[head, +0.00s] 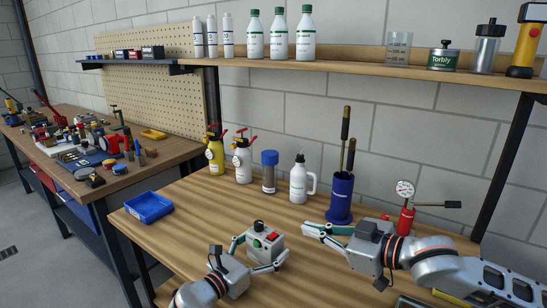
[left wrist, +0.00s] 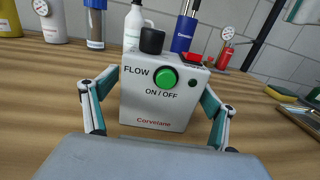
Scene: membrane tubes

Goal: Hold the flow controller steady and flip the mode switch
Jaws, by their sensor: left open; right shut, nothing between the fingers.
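The flow controller (head: 264,245) is a pale grey box upright on the workbench. In the left wrist view its front (left wrist: 155,105) reads "FLOW" and "ON / OFF" and bears a green button (left wrist: 165,78). A black knob (left wrist: 152,40) and a red switch (left wrist: 194,60) are on its top; the red switch also shows in the head view (head: 273,236). My left gripper (head: 260,250) is open, with one finger at each side of the box; I cannot tell whether they touch it. My right gripper (head: 306,229) is shut and empty, to the right of the box.
Behind stand spray bottles (head: 241,160), a blue-capped container (head: 269,175), a white jug (head: 300,183) and a blue cylinder (head: 341,200) with tools. A red pump with gauge (head: 406,215) stands near my right arm. A blue tray (head: 149,207) lies left; bench between is clear.

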